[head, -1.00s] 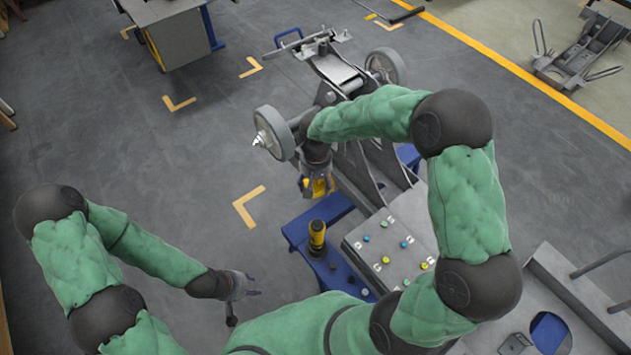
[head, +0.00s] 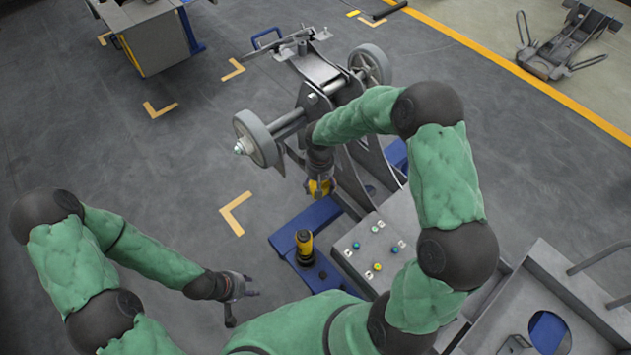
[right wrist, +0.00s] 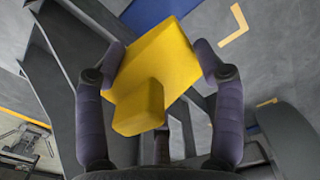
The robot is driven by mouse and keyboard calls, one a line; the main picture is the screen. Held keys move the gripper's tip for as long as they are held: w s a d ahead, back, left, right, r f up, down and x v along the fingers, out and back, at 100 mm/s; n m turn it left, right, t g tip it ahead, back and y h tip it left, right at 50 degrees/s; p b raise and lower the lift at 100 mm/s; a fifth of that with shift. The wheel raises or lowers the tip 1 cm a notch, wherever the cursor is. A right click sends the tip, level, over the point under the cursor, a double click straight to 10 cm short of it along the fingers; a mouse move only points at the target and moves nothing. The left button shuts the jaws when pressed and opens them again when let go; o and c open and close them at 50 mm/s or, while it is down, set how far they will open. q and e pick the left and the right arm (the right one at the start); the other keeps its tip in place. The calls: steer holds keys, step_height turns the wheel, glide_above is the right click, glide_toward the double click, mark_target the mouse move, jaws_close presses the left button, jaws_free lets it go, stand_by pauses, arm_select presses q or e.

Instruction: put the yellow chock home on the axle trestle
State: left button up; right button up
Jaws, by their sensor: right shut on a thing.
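The yellow chock (right wrist: 165,65) is held between the two fingers of my right gripper (right wrist: 160,68); a block-like part of it faces the wrist camera. In the head view the chock (head: 320,189) shows small below the dark right wrist, beside the grey axle trestle (head: 365,165). The trestle's axle (head: 288,119) carries a grey wheel at each end. My right forearm hides part of the trestle. I cannot tell whether the chock touches it. My left gripper (head: 245,300) is open and empty, low at the left, with its fingers spread apart.
A button panel (head: 350,250) and a blue base with a yellow-topped post (head: 304,246) stand just in front of the trestle. A grey tray-like frame (head: 590,290) is at the lower right. A bench (head: 155,40) stands far left. Floor at left is clear.

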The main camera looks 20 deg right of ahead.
steer(key=n, duration=0.1)
glide_above(324, 208)
step_height(324, 208, down, 5)
step_height(324, 208, down, 5)
steer(key=b, duration=0.2)
steer(key=shift+f+b, duration=0.2)
steer(key=shift+b, duration=0.1)
steer(key=shift+f+b, duration=1.25)
steer(key=shift+f, duration=0.95)
steer(key=shift+a, duration=0.1)
steer(key=shift+f+b, duration=1.1)
steer(key=shift+b, duration=0.3)
steer(key=o, duration=1.4)
